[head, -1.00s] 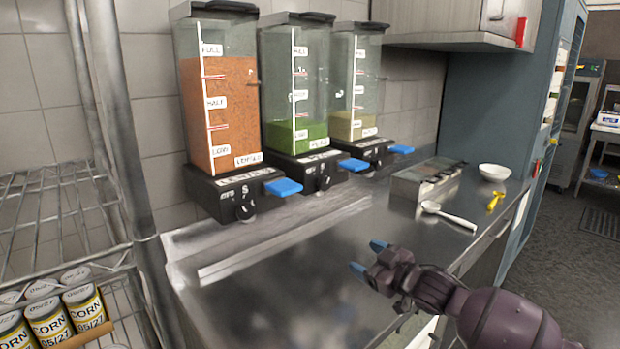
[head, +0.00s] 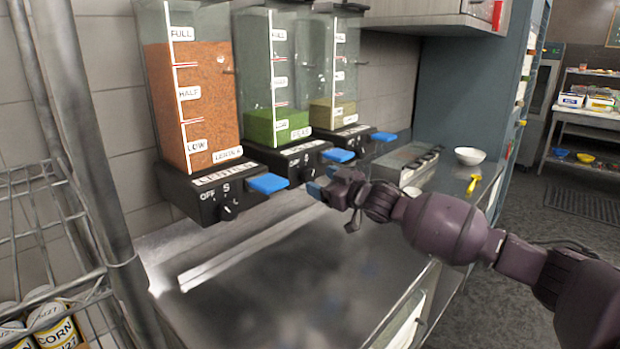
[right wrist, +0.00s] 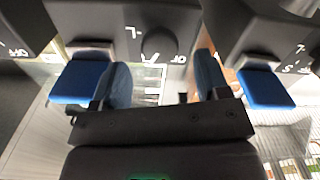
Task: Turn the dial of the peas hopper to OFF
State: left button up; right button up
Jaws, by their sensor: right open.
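The peas hopper (head: 276,124) is the middle of three clear hoppers along the wall, with green contents at a low level. Its black base (head: 290,158) carries a dial and a blue lever (head: 338,155). My right gripper (head: 318,188) is close in front of that base and partly covers the dial in the head view. In the right wrist view the black dial (right wrist: 160,42) lies ahead, between the two open fingers (right wrist: 163,82), apart from them. OFF and L marks show beside it. I cannot tell which mark it points to. My left gripper is not in view.
The lentil hopper (head: 192,105) with its blue lever (head: 267,183) stands to the left, and a third hopper (head: 335,90) to the right. A white bowl (head: 469,156) sits farther along the steel counter (head: 290,290). A wire rack (head: 60,215) is at left.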

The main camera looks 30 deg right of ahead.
aim_at(311, 177)
jog(key=shift+x, duration=2.3)
jog(key=c, duration=0.9)
jog(key=shift+c, duration=0.2)
